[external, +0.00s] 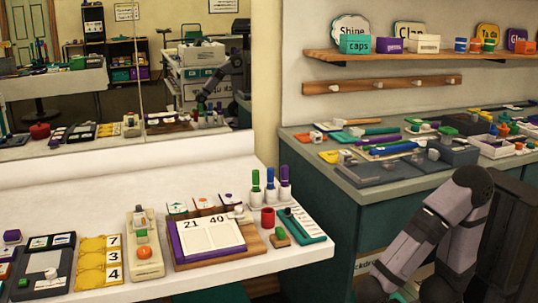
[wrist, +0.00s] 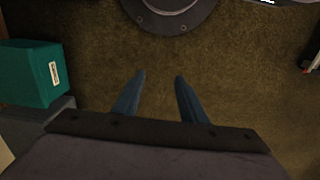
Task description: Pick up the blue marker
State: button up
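The blue marker (external: 270,179) stands upright at the right end of the white table in the external view, in a row between a green marker (external: 255,181) and a purple marker (external: 285,176). Its lower part is pale. It does not show in the wrist view. My gripper (wrist: 160,76) is open and empty in the wrist view, its two fingers apart over brown carpet. In the external view my arm is folded low at the right, apart from the table, and the gripper's fingers cannot be made out.
A mirror (external: 120,75) behind the table reflects the props. A crowded grey counter (external: 372,188) is at right. A teal box (wrist: 33,73) is left in the wrist view.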

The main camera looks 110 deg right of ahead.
jog(key=shift+r, duration=0.1)
jog(key=s+d+r+m+y+p, duration=0.15)
jog(key=d+r+m+p, duration=0.25)
jog(key=d+r+p, duration=0.55)
jog(key=s+d+r+m+p, duration=0.35)
jog(key=d+r+p, duration=0.25)
jog(key=r+p, duration=0.6)
jog(key=s+d+r+m+y+p, duration=0.1)
jog(key=d+r+m+p, duration=0.5)
jog(key=p, duration=0.8)
jog(key=w+d+r+n+t+h+p, duration=0.1)
jog(key=d+r, duration=0.3)
jog(key=d, duration=0.4)
jog(key=w+d+r+n+t+h+p, duration=0.1)
jog(key=w+d+r+n+h+p, duration=0.1)
jog(key=d, duration=0.6)
jog(key=w+d+r+n+t+h+p, duration=0.1)
jog(key=w+d+r+n+h, duration=0.1)
jog(key=d+r, duration=0.4)
jog(key=w+d+n, duration=0.1)
jog(key=w+d, duration=0.1)
jog(key=d, duration=0.1)
jog(key=shift+w+r+t, duration=0.2)
jog(key=shift+w+t, duration=0.2)
jog(key=shift+f+p, duration=0.1)
jog(key=shift+p, duration=0.2)
